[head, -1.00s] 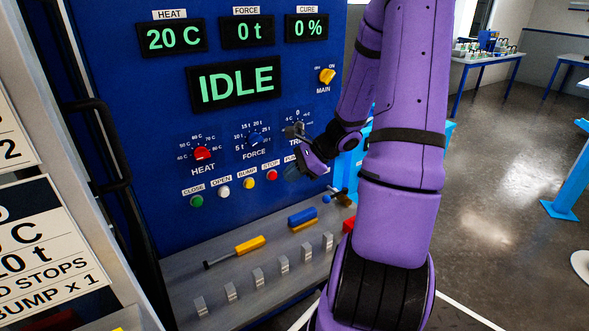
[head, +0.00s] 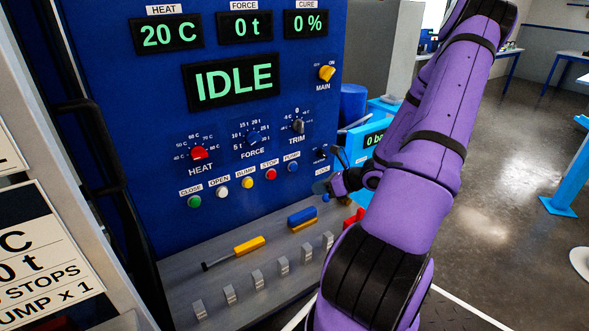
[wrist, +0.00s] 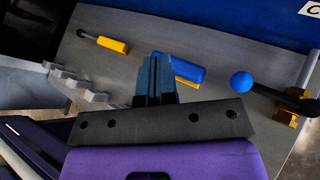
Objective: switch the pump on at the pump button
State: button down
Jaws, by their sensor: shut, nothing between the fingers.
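The pump button (head: 292,167) is a small blue round button under its PUMP label, at the right end of the button row on the blue control panel (head: 170,110). It is uncovered in the head view. My gripper (head: 322,188) is below and right of the button, apart from it, over the right end of the grey ledge. In the wrist view the gripper's dark fingers (wrist: 156,65) are together and empty, pointing over the ledge. The pump button does not show in the wrist view. The panel's large display (head: 234,80) reads IDLE.
A yellow-handled tool (head: 249,245) and a blue-and-yellow block (head: 302,216) lie on the grey ledge (head: 190,262), behind several grey stops. A lever with a blue ball knob (wrist: 241,82) stands close right of the fingers in the wrist view. A blue gauge box (head: 364,134) stands beside the panel.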

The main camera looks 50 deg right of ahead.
jog(key=w+d, duration=0.2)
jog(key=w, duration=0.6)
jog(key=shift+w, duration=0.3)
jog(key=shift+w, duration=0.1)
dwell(2.0)
jog(key=shift+w+d, duration=0.15)
jog(key=shift+w, duration=0.15)
jog(key=shift+w+d, duration=0.1)
jog(key=shift+w, duration=0.4)
dwell(0.9)
jog(key=shift+s, duration=0.1)
jog(key=shift+s+a, duration=0.25)
jog(key=shift+s, duration=0.55)
jog(key=shift+s, duration=0.1)
jog(key=shift+s+a, duration=0.2)
jog(key=shift+s, duration=0.6)
jog(key=shift+s+a, duration=0.15)
jog(key=shift+s, duration=0.6)
jog(key=shift+s+a, duration=0.2)
jog(key=shift+s, duration=0.6)
